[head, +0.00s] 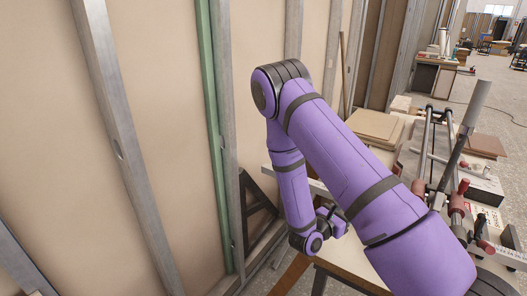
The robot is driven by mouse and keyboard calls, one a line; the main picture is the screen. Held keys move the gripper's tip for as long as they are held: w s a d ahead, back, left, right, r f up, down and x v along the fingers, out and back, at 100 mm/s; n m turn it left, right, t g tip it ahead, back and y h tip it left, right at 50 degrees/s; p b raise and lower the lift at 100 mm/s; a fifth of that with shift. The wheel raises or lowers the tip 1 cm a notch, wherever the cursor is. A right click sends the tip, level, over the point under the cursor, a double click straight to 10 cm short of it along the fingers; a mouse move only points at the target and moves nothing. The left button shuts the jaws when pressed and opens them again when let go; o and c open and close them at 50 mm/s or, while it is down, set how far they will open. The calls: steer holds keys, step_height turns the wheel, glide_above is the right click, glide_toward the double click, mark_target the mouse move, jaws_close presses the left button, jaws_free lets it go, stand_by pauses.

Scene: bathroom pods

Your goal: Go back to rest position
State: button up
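My purple arm (335,150) reaches up and away from the lower right, bends at a dark-banded elbow, and folds down. Its wrist (306,240) hangs low in front of the wall, over the near end of a light workbench. My gripper (330,215) seems to be the small dark part beside the wrist, mostly hidden by the arm. I cannot see its fingers or whether it holds anything.
A tan panelled wall (160,130) with grey metal studs and a green post (213,140) stands close on the left. A workbench (352,258) runs behind my arm. Stacked boards (376,126) and a clamp-like metal frame (430,150) stand right. Grey floor (495,95) is open farther back.

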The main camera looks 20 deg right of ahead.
steer(key=shift+r, duration=0.1)
steer(key=s+r+m+g+y, duration=0.2)
steer(key=s+r+m+g, duration=0.25)
steer(key=r+m, duration=0.4)
steer(key=s+r+m+g+y, duration=0.3)
steer(key=r+m+g, duration=0.2)
steer(key=r, duration=0.6)
steer(key=s+a+r+m+t+y, duration=0.8)
steer(key=s+a+r+y, duration=0.4)
steer(key=r, duration=0.6)
steer(key=shift+s+a+t, duration=0.35)
steer(key=shift+s+a, duration=0.6)
steer(key=shift+f+m, duration=0.1)
steer(key=shift+m, duration=0.15)
